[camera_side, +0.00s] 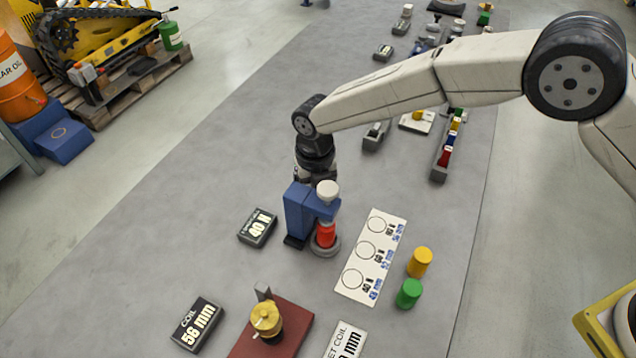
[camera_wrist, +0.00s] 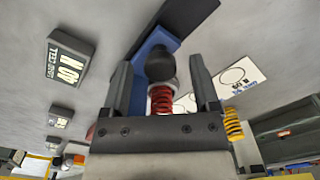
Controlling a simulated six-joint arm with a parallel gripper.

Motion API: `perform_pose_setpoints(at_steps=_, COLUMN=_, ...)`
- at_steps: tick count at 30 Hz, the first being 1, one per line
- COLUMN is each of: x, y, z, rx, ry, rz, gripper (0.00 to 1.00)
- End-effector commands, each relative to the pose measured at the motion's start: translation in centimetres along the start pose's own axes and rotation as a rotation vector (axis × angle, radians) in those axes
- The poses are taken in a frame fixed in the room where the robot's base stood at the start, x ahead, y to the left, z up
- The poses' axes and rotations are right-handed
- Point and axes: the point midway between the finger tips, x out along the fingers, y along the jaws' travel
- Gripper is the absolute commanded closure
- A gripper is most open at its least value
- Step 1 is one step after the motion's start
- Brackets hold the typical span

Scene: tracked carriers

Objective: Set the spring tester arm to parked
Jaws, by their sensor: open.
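The spring tester has a blue column (camera_side: 297,212) with a blue arm reaching over a red spring (camera_side: 325,234) on a round grey base. A pale knob (camera_side: 327,190) tops the arm.
A load cell display (camera_side: 258,227) reading 40 N lies left of the tester. A white card with circles (camera_side: 349,285) and yellow (camera_side: 420,262) and green (camera_side: 409,293) cylinders are at right. A coil display (camera_side: 197,324) and a red-brown block (camera_side: 290,342) stand in front.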

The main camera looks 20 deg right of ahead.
Motion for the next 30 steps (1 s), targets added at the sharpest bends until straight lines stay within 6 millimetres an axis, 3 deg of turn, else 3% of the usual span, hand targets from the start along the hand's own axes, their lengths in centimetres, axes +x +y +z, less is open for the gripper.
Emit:
perform_pose_setpoints(at_steps=3, x=-0.01, y=0.0, z=0.01, rx=0.0, ry=0.0, rz=0.0, gripper=0.22)
perform_pose_setpoints(at_steps=9, x=-0.02, y=0.0, z=0.0, rx=0.0, ry=0.0, rz=0.0, gripper=0.85)
perform_pose_setpoints(at_steps=11, x=-0.03, y=0.0, z=0.0, rx=0.0, ry=0.0, rz=0.0, gripper=1.0)
perform_pose_setpoints(at_steps=30, x=-0.06, y=0.02, z=-0.01, rx=0.0, ry=0.0, rz=0.0, gripper=1.0)
